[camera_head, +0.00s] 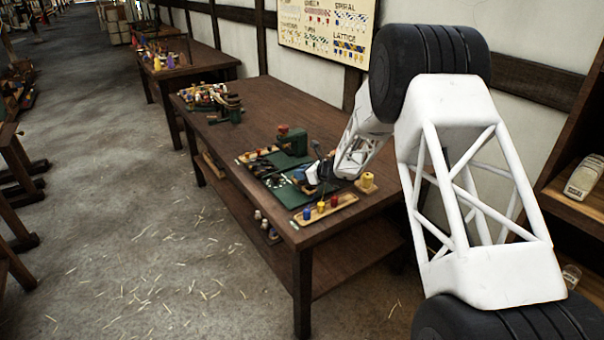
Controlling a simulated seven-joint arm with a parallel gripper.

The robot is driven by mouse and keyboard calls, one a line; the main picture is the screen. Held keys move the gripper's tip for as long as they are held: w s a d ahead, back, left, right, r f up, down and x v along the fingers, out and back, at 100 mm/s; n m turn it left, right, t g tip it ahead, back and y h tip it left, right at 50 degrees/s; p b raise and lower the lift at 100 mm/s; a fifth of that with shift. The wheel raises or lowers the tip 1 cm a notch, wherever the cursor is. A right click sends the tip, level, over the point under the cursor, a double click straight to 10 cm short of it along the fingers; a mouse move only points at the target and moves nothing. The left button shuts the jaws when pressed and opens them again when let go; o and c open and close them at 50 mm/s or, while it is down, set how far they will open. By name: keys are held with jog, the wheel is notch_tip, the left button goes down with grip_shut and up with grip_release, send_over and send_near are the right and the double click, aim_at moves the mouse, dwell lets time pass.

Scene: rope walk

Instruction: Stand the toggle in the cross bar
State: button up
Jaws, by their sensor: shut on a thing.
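My gripper (314,178) is small in the view, low over the green mat (289,193) near the front of the long wooden bench. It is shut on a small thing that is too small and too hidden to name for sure. The toggle and the cross bar cannot be told apart from the other small parts on and around the mat. My white arm covers part of the bench to the right of the gripper.
A wooden strip (340,203) with coloured pieces lies at the bench's near edge. A green clamp-like device (293,141) stands behind. The dark bench top (250,100) has bare room farther back.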

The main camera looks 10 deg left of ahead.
jog(key=shift+f, duration=0.45)
jog(key=o, duration=0.9)
jog(key=shift+s+f, duration=0.15)
jog(key=shift+f, duration=0.3)
jog(key=shift+s, duration=0.1)
jog(key=shift+r, duration=0.2)
jog(key=shift+d+r, duration=0.15)
jog(key=shift+d, duration=0.05)
jog(key=r+v, duration=0.1)
jog(key=v, duration=1.1)
jog(key=shift+a, duration=0.2)
jog(key=shift+r, duration=0.1)
